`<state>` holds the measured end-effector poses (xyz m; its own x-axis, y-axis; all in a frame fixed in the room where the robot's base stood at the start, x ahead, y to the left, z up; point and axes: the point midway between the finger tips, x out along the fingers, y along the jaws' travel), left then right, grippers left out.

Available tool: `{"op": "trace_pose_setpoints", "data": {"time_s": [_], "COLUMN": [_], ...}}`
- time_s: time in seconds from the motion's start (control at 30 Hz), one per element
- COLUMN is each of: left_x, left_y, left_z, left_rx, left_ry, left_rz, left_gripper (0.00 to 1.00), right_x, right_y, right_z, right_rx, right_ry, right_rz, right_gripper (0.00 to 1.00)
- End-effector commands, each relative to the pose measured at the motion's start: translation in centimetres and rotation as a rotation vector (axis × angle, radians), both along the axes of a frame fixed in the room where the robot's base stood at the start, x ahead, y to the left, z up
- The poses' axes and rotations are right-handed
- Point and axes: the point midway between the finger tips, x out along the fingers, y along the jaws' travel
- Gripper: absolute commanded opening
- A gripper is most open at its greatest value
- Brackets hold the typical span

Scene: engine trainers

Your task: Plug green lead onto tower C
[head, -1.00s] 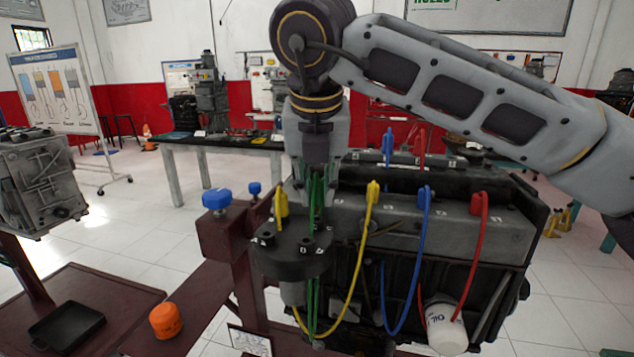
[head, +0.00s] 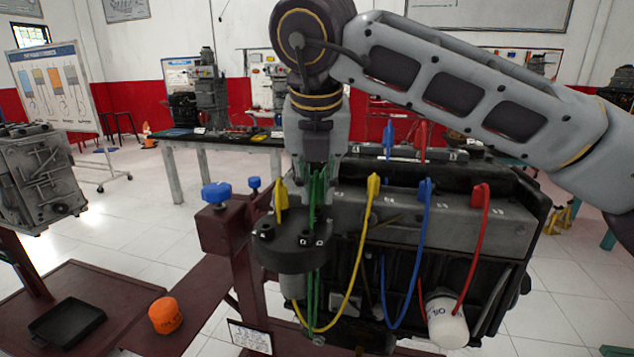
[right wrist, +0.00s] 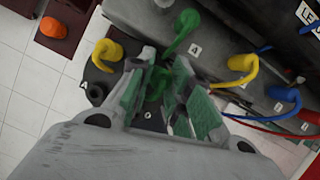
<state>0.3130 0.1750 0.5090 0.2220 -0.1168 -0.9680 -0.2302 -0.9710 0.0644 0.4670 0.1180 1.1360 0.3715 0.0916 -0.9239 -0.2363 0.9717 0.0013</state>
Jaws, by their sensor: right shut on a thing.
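My right gripper (head: 318,195) is shut on the green lead's end, above the round black cap (head: 285,258). The green end (right wrist: 155,88) shows between the fingers in the right wrist view. The green lead (head: 314,290) hangs down past the cap's front. A second green boot (right wrist: 182,32) stands on the engine beyond. A yellow boot (head: 281,195) stands on the cap's left part; it also shows in the wrist view (right wrist: 105,52). Bare towers show at the cap's front. The letters are too small to tell surely which is C; the fingers hide part of the cap. My left gripper is not in view.
Yellow (head: 366,240), blue (head: 418,260) and red (head: 472,250) leads loop down the engine's (head: 510,225) near side, right of the cap. Blue knobs (head: 216,193) stand on the stand at left. An orange canister (head: 165,315) and black tray (head: 66,330) sit lower left.

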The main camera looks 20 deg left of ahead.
Motion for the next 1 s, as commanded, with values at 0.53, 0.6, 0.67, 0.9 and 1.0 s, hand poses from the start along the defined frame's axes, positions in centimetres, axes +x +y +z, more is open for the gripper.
{"op": "trace_pose_setpoints", "data": {"time_s": [0.53,0.6,0.67,0.9,1.0], "left_x": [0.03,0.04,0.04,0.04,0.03], "left_y": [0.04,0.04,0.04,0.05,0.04], "left_z": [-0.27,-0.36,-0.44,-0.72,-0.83], "left_rx": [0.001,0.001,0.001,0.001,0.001], "left_ry": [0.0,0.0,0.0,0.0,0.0], "left_rz": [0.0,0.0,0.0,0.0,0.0], "left_gripper": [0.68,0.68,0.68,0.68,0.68], "right_x": [-0.03,-0.03,-0.03,-0.04,-0.04], "right_y": [0.01,0.01,0.01,0.01,0.01], "right_z": [-0.18,-0.27,-0.36,-0.64,-0.75], "right_rx": [0.0,0.0,0.0,0.0,0.0], "right_ry": [0.0,0.0,0.0,0.0,0.0], "right_rz": [0.001,0.001,0.001,0.001,0.0], "right_gripper": [0.03,0.03,0.03,0.03,0.03]}}
